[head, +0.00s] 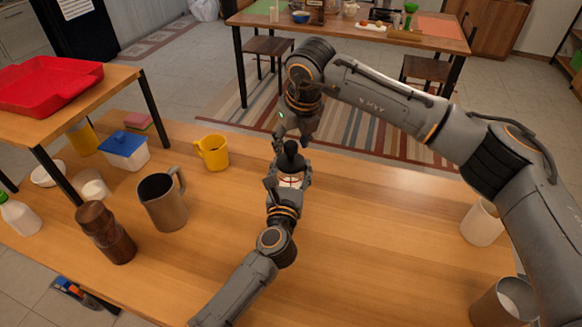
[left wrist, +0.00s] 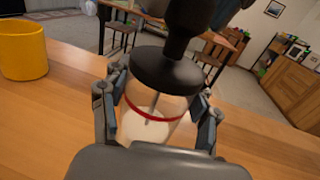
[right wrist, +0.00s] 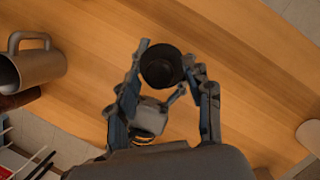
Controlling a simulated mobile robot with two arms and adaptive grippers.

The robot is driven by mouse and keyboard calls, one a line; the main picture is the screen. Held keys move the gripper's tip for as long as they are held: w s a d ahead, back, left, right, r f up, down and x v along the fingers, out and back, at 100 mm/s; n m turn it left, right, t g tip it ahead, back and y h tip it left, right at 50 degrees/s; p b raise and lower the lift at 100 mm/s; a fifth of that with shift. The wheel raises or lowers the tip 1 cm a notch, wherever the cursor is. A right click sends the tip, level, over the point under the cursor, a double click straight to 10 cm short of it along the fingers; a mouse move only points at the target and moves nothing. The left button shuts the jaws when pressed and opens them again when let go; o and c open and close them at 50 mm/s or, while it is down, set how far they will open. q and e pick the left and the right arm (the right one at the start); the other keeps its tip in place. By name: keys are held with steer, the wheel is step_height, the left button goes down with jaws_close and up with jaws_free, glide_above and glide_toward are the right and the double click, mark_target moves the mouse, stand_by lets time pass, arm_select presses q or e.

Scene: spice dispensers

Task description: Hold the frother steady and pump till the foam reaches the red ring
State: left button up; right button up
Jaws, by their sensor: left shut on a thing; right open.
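The frother has a clear jar (left wrist: 153,100) with a red ring (left wrist: 150,115), a black lid (left wrist: 168,68) and a dark knob (left wrist: 190,14). White foam (left wrist: 148,130) lies inside, its top below the red ring. A thin rod shows inside the jar. My left gripper (head: 289,181) is shut on the jar from both sides, and the frother stands upright on the table. My right gripper (head: 291,138) is open, pointing down just above the frother. In the right wrist view the black round top (right wrist: 162,68) lies between its fingers; contact is unclear.
A grey-brown mug (head: 162,203), a brown grinder (head: 106,234), a yellow mug (head: 213,153) and a blue-lidded box (head: 124,150) stand left. White-filled cups (head: 482,222) stand far right. The wooden table (head: 370,240) is clear around the frother's right side.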

steer(key=shift+x, duration=1.05)
steer(key=shift+c, duration=0.2)
steer(key=c, duration=1)
